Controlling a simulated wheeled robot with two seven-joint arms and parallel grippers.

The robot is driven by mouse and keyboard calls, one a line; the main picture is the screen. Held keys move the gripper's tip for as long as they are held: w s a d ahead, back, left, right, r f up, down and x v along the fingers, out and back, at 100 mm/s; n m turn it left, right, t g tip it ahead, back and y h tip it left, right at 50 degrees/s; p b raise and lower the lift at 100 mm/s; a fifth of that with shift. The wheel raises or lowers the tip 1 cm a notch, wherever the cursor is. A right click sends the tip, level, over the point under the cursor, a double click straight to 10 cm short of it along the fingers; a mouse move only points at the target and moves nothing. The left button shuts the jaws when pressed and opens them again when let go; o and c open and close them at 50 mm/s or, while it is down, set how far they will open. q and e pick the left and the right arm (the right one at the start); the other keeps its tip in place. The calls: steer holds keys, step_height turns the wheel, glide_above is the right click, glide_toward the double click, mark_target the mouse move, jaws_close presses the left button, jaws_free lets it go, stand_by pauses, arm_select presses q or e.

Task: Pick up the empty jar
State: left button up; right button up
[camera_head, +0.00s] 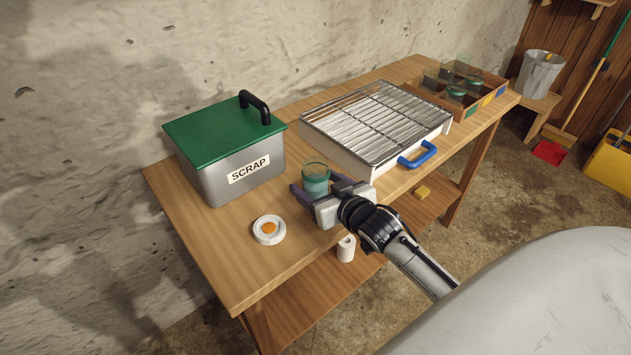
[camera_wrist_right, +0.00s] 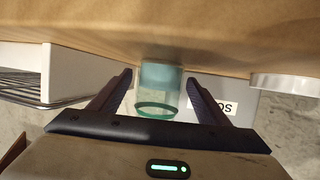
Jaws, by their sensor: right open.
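The empty jar (camera_head: 316,172) is clear teal glass and stands upright on the wooden workbench (camera_head: 225,268), in front of the steel scrap bin. My right gripper (camera_head: 314,184) is at the jar with its fingers spread on either side of it. In the right wrist view, which is upside down, the jar (camera_wrist_right: 158,104) stands between the two open fingers (camera_wrist_right: 160,78), with a gap visible on each side. I see nothing inside the jar. My left gripper is not in view.
The scrap bin (camera_head: 222,172) with a green lid stands behind-left of the jar. A wire-rack tray (camera_head: 352,158) with a blue handle is to the right. A white round dish (camera_head: 269,238) with an orange centre lies front-left. A divided crate (camera_head: 494,97) holds several jars at the far end.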

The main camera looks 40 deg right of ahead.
steer(key=x, duration=0.4)
steer(key=shift+w+r, duration=0.2)
steer(key=shift+w, duration=0.05)
steer(key=c, duration=1.2)
steer(key=shift+r, duration=0.15)
steer(key=shift+c, duration=0.2)
step_height(320, 180, up, 10)
steer(key=p, duration=0.1)
steer(key=o, duration=0.4)
steer(key=c, duration=0.8)
